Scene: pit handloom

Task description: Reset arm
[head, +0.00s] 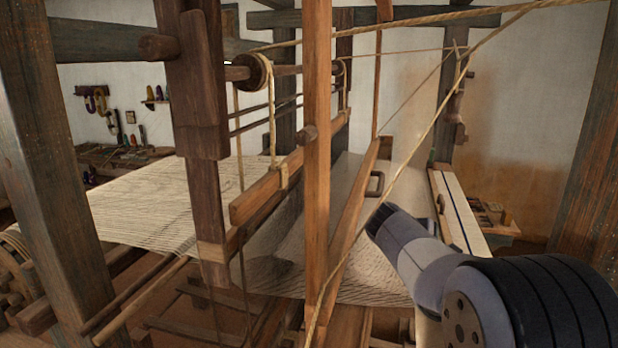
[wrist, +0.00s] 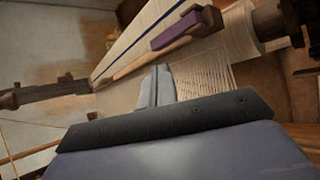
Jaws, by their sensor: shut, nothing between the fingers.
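In the wrist view my gripper (wrist: 157,88) shows as two pale grey fingers side by side, closed together with nothing between them. They reach over the pale warp threads (wrist: 203,75) of the loom. I cannot tell whether the fingertips touch the threads. In the head view my arm comes in from the lower right, and I cannot make out the gripper there. The loom's wooden frame (head: 317,150) and the stretched warp sheet (head: 150,205) fill the middle and left.
In the wrist view a purple piece (wrist: 180,29) rests by a wooden bar, near a dark roller (wrist: 279,20). A slanting rope (head: 430,125) and a wooden post (head: 592,170) stand near my arm.

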